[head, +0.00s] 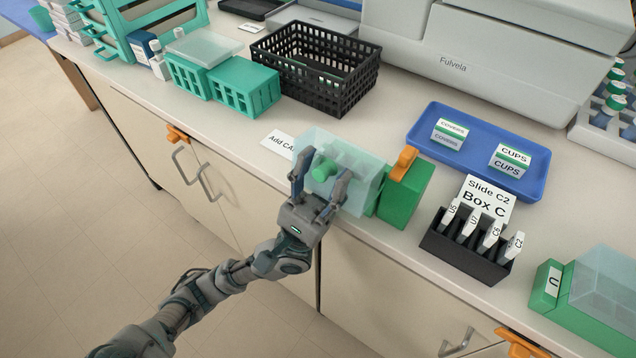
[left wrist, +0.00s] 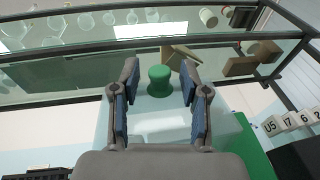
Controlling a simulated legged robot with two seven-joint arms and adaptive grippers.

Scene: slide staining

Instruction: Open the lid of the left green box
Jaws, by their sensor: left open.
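The left green box (head: 404,199) stands near the front edge of the counter, with an orange clip (head: 403,163) on top. Its translucent lid (head: 357,167) faces left and carries a green knob (head: 322,171). My left gripper (head: 321,180) is open at the lid, its fingers on either side of the knob. In the left wrist view, the knob (left wrist: 160,81) shows between the two open fingers (left wrist: 160,88), with a gap on each side. The lid (left wrist: 150,122) lies behind the knob there. My right gripper is not in view.
A slide rack (head: 462,247) and a blue tray (head: 478,150) stand to the right. Another green box (head: 548,285) with a clear lid is at the far right. A black basket (head: 315,68) and teal racks (head: 245,90) stand behind left. A large analyser (head: 480,60) fills the back.

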